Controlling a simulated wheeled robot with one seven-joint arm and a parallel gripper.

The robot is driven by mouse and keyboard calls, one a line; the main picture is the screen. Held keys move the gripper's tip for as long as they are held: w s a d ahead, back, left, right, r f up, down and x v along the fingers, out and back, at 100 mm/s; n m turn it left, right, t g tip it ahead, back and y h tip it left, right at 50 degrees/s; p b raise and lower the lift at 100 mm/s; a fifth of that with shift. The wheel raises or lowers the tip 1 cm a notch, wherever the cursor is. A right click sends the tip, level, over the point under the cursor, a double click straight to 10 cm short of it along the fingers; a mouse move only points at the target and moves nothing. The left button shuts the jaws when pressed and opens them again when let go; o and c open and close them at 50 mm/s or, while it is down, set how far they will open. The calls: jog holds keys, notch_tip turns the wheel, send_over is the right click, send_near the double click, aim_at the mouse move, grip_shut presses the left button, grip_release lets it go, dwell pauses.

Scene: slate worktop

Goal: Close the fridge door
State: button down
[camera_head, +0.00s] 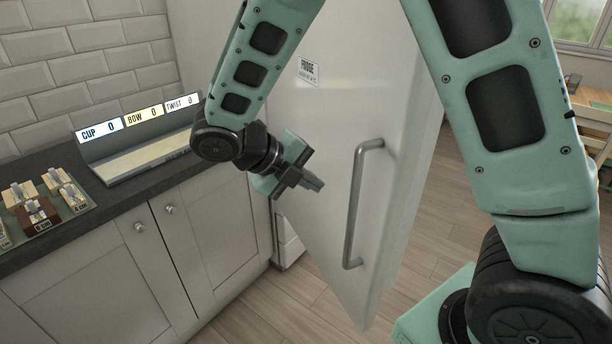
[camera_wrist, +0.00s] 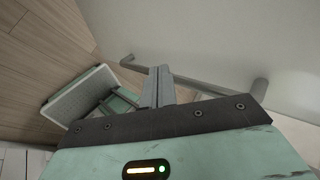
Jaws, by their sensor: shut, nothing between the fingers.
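The white fridge door (camera_head: 330,110) stands open, swung out from the worktop side, with its outer face and a small fridge label towards me. Its grey vertical handle (camera_head: 357,205) is near the door's free edge. My gripper (camera_head: 318,184) is shut and empty, in front of the door's outer face and left of the handle. In the wrist view the shut fingers (camera_wrist: 158,75) point towards the door (camera_wrist: 220,35), and the handle (camera_wrist: 195,82) passes behind them. I cannot tell whether the fingers touch the door. My arm hides part of the door's upper area.
A dark worktop (camera_head: 60,175) over grey cabinets (camera_head: 95,285) runs along the left, bearing a sign rack (camera_head: 140,160) and a tray of small items (camera_head: 75,205). Wooden floor (camera_head: 435,215) is open to the right.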

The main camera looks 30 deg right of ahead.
aim_at(347, 187)
jog(key=shift+s+d+f+p, duration=0.15)
jog(key=shift+d+f, duration=0.5)
jog(key=shift+d, duration=0.75)
jog(key=shift+s+d+f+p, duration=0.15)
jog(key=shift+d+f, duration=0.55)
jog(key=shift+d, duration=0.65)
jog(key=shift+s+d+f+p, duration=0.15)
jog(key=shift+d+f, duration=0.5)
jog(key=shift+d, duration=0.75)
jog(key=shift+d, duration=0.1)
